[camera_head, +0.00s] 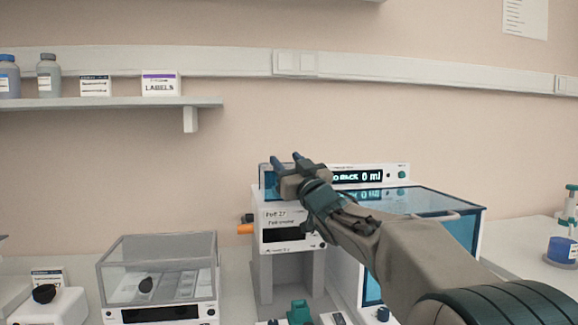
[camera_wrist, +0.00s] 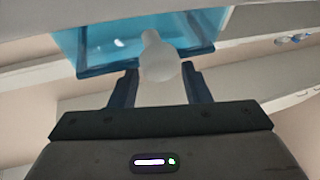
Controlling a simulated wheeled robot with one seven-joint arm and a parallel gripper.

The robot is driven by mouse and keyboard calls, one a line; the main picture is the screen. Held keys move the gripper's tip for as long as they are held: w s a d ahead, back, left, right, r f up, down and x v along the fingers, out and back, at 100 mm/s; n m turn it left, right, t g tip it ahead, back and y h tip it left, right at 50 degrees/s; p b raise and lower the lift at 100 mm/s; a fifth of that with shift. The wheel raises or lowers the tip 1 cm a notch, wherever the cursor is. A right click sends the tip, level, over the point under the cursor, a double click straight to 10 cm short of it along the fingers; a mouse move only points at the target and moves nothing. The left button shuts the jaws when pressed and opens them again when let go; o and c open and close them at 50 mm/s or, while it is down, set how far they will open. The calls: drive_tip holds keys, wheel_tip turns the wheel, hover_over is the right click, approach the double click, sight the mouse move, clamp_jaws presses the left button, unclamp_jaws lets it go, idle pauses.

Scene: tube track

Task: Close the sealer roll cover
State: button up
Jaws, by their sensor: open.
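The white sealer (camera_head: 285,218) stands on the bench in the middle of the head view, with a small printed label and a dark slot on its front. A translucent blue panel (camera_head: 266,182), which looks like the roll cover, is at its top, partly hidden by my gripper. The wrist view shows a blue translucent panel (camera_wrist: 92,48) just beyond the fingertips. My gripper (camera_head: 286,160) is open above the sealer's top. In the wrist view a pale rounded piece (camera_wrist: 159,60) appears between the fingers (camera_wrist: 160,88); I cannot tell whether they touch it. The cover's exact angle is unclear.
A larger white machine (camera_head: 397,174) with a display and blue glass stands right behind my arm. A clear-lidded box (camera_head: 158,262) is at the left. A shelf (camera_head: 110,103) with bottles and label boxes hangs above it. The space above the box is free.

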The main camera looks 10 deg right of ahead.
drive_tip(key=b+v, duration=0.1)
drive_tip(key=v, duration=1.2)
drive_tip(key=shift+s+f, duration=0.3)
drive_tip(key=shift+s, duration=0.05)
drive_tip(key=shift+d, duration=0.1)
